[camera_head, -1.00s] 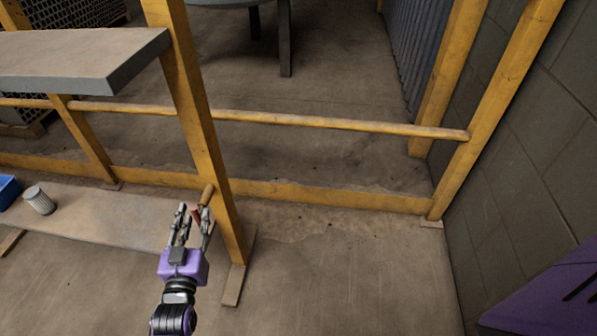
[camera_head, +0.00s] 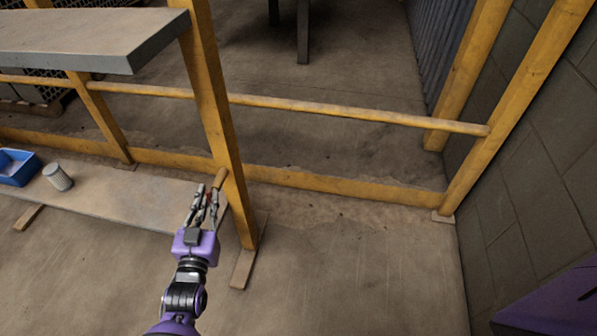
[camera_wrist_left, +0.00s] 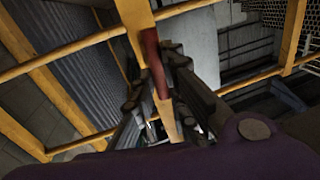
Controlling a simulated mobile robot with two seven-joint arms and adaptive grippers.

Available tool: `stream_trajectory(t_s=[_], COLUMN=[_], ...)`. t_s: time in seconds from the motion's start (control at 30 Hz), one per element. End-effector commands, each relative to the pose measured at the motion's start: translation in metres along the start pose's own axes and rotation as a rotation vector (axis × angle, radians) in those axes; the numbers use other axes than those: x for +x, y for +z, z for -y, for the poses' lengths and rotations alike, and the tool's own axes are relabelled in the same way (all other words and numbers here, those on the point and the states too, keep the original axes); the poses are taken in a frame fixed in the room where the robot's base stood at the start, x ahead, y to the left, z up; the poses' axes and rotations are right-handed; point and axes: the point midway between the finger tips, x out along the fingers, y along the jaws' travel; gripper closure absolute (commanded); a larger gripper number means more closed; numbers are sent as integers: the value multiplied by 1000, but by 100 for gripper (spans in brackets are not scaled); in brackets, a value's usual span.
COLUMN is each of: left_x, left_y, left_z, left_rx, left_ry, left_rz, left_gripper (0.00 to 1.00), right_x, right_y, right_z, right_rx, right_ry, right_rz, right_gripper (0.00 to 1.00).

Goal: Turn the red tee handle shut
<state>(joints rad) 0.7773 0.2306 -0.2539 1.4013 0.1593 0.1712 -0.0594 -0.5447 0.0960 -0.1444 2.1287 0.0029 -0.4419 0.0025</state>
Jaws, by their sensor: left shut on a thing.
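The red tee handle shows as a small patch of red (camera_head: 209,196) between the fingers of my left gripper (camera_head: 206,200) in the head view, beside the yellow post. In the left wrist view the red bar (camera_wrist_left: 152,62) runs down between the two dark fingers of my left gripper (camera_wrist_left: 160,75), with a tan lower end (camera_wrist_left: 168,120). The fingers are shut on the handle and hide part of it. How far it is turned, I cannot tell. My right gripper is out of view.
The yellow post (camera_head: 212,95) stands close to my left gripper, with a rail (camera_head: 340,110) running right. A grey shelf (camera_head: 90,45) juts out at upper left. A low board (camera_head: 115,200) bears a can (camera_head: 57,177) and a blue bin (camera_head: 15,170). Floor on the right is clear.

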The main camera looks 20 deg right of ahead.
Motion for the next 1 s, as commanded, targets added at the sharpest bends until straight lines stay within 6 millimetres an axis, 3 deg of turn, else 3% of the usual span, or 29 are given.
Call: stream_trajectory(t_s=[1.0], left_x=[-2], left_y=[11], left_z=[-8], left_rx=[887], left_ry=[-1], left_rz=[-172], left_gripper=[100], right_x=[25], right_y=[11], right_z=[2], right_rx=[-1], right_ry=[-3], right_rz=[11], right_gripper=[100])
